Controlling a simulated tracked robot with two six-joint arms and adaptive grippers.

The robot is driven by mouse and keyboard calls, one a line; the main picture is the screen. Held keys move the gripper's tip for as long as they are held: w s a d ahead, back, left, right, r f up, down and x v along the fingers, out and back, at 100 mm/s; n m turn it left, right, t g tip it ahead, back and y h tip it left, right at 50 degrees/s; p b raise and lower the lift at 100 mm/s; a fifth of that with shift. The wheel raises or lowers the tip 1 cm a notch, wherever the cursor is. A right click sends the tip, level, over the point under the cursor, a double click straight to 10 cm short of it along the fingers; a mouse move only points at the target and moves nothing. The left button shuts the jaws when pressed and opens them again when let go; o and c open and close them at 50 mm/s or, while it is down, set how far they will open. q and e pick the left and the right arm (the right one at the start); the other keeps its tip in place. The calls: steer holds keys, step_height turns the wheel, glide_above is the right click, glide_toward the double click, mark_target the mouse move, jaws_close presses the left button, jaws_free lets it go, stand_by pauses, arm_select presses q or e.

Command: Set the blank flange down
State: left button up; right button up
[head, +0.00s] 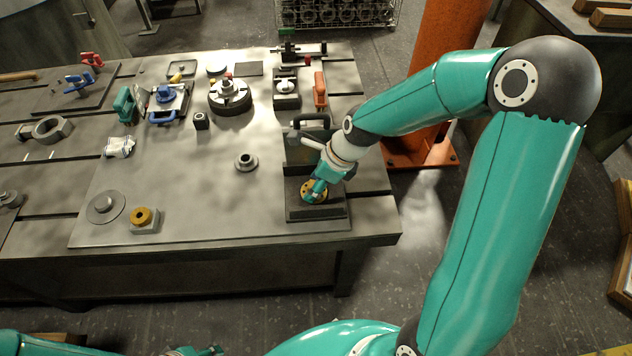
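A brass-coloured round flange with dark holes (307,194) is at my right gripper (317,189), above the dark base of a press-like fixture (318,211) on the table's right part. It looks like the blank flange. The gripper points down at it and its fingers overlap the disc. The wrist and fingers hide part of it, so I cannot tell whether they grip it or whether it touches the base. My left gripper (195,351) shows only as a small piece at the bottom edge, and its opening is not visible.
A grey flanged hub (246,162) stands mid-table. A grey disc (105,207) and a block with a yellow round top (144,219) lie front left. A chuck (230,95), a blue-handled vise (168,104) and clamps stand behind. The table's front middle is clear. An orange column (447,60) stands right.

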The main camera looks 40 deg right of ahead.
stand_by(0.3)
steer(key=v, duration=1.1)
steer(key=shift+r, duration=0.4)
steer(key=shift+d, duration=0.1)
